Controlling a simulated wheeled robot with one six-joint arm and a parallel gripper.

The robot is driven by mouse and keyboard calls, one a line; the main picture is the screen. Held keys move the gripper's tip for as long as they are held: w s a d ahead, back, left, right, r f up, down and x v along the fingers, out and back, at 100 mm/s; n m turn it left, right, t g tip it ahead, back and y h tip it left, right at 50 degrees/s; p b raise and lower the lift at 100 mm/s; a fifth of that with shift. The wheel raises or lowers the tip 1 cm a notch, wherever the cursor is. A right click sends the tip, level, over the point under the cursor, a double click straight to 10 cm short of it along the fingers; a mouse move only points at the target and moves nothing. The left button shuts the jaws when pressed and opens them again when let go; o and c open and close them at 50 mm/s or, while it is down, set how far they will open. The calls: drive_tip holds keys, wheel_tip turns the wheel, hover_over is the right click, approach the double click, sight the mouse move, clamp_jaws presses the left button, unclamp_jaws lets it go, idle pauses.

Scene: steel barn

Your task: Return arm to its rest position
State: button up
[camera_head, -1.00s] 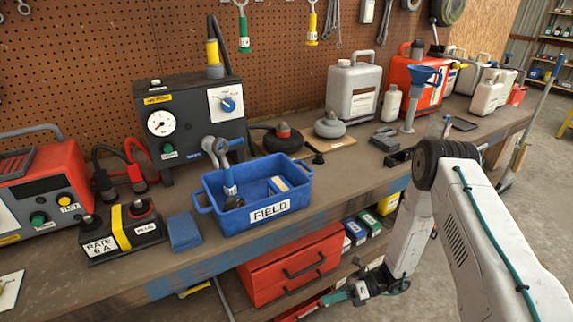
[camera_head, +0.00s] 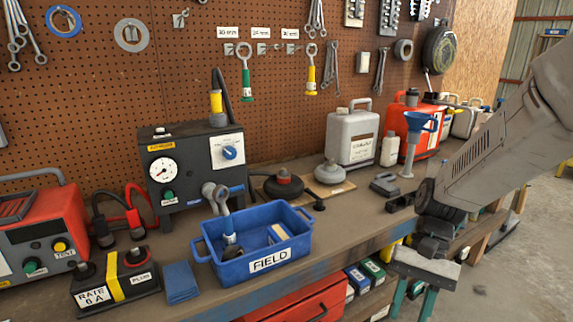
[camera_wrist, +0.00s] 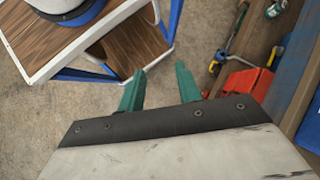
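My arm reaches in from the right side of the head view and bends down in front of the bench edge. My gripper (camera_head: 413,303) hangs at the bottom right of the head view, with its teal fingers pointing down. In the wrist view my gripper (camera_wrist: 160,78) shows two teal fingers spread apart with nothing between them. Bare concrete floor and part of a wheeled-looking cart (camera_wrist: 125,45) lie beyond the fingers. The bench edge is to their right.
On the bench (camera_head: 350,228) stand a blue FIELD bin (camera_head: 235,268) with a wrench (camera_head: 222,208) inside, a gauge box (camera_head: 185,150), a red charger (camera_head: 40,235) and several jugs. A red drawer unit (camera_head: 300,305) sits below. Floor in front is partly clear.

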drive_tip(key=s+d+r+n+t+h, duration=0.2)
drive_tip(key=s+r+t, duration=0.1)
drive_tip(key=s+r, duration=0.2)
drive_tip(key=s+d+r+n+t+h, duration=0.2)
drive_tip(key=s+r+t, duration=0.2)
drive_tip(key=s+r, duration=0.2)
drive_tip(key=shift+r+n+t, duration=0.3)
drive_tip(key=shift+r, duration=1.05)
